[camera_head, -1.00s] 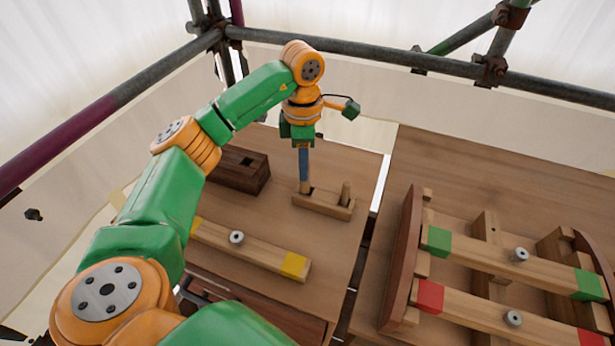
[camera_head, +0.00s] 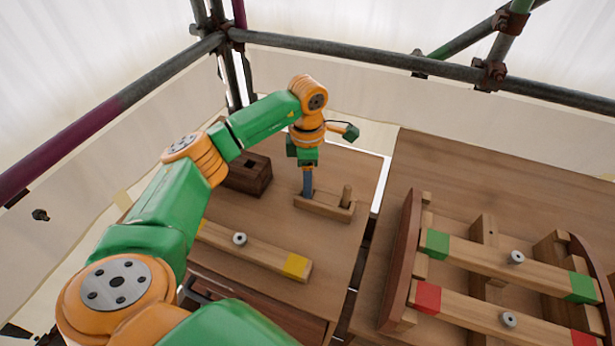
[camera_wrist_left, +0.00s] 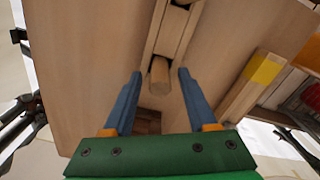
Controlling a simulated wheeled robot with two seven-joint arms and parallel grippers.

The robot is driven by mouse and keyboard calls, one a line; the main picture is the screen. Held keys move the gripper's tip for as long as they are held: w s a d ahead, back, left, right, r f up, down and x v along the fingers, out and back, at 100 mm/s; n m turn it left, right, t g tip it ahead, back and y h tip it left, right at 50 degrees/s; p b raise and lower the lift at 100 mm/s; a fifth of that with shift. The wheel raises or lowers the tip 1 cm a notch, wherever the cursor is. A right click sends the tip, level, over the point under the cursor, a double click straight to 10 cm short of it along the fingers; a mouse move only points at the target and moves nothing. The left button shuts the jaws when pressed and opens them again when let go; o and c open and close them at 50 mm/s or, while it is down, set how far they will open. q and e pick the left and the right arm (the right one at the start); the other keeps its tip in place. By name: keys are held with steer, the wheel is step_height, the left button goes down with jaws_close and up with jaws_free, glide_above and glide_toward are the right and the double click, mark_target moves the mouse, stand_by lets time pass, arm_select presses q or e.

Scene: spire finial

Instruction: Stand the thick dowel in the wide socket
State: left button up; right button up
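My left gripper (camera_head: 308,193) points down over the left end of a light wooden holder (camera_head: 325,207). In the left wrist view its two blue fingers (camera_wrist_left: 160,75) are apart, on either side of a round dowel (camera_wrist_left: 160,70) that stands in the holder, with gaps between. This dowel looks like the thicker one; in the head view the fingers mostly hide it. Another dowel (camera_head: 346,196) stands at the holder's right end. A dark brown block (camera_head: 247,173) with a square hole in its top stands behind and left of the holder. My right gripper is out of view.
A beam with yellow ends (camera_head: 255,249) and a metal knob lies at the front of this table. The right table carries a wooden frame with green-ended (camera_head: 438,241) and red-ended (camera_head: 429,296) beams. A gap separates the tables. Scaffold pipes (camera_head: 400,64) run behind.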

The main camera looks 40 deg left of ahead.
arm_select(q)
steer(key=shift+r, duration=0.35)
step_height(320, 180, up, 6)
steer(key=shift+w+f+b, duration=0.1)
steer(key=shift+f+b, duration=0.1)
steer(key=shift+b, duration=0.25)
step_height(320, 180, up, 6)
steer(key=p, duration=0.1)
steer(key=shift+p, duration=0.3)
